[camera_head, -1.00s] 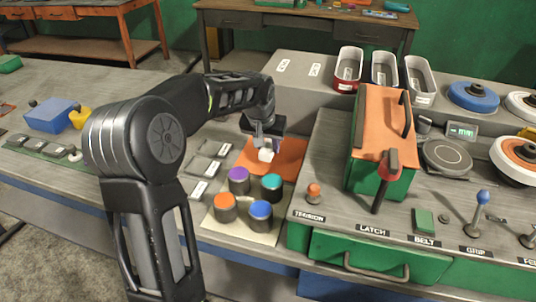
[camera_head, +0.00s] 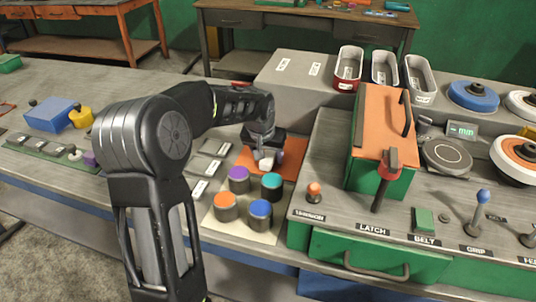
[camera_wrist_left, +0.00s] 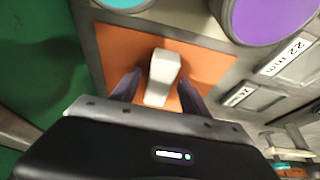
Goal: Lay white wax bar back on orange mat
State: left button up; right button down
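The white wax bar (camera_head: 266,163) is on the orange mat (camera_head: 293,148), just behind the coloured round pots. In the left wrist view the bar (camera_wrist_left: 163,76) shows against the orange mat (camera_wrist_left: 215,66). My left gripper (camera_head: 268,157) is low over the mat. In the wrist view its two dark fingers (camera_wrist_left: 158,90) stand on either side of the bar, with orange showing between each finger and the bar, so it looks open around it. The bar's underside is hidden. My right gripper is in neither view.
Several pots, including a purple one (camera_head: 238,180) and a teal one (camera_head: 271,185), stand close in front of the mat. A green box with an orange top (camera_head: 381,120) and a red-knobbed lever (camera_head: 388,165) stand to the right. Labelled grey plates (camera_head: 208,165) lie left.

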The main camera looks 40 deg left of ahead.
pick_arm(q)
jog(key=shift+r, duration=0.25)
jog(key=v, duration=1.1)
jog(key=shift+r, duration=0.4)
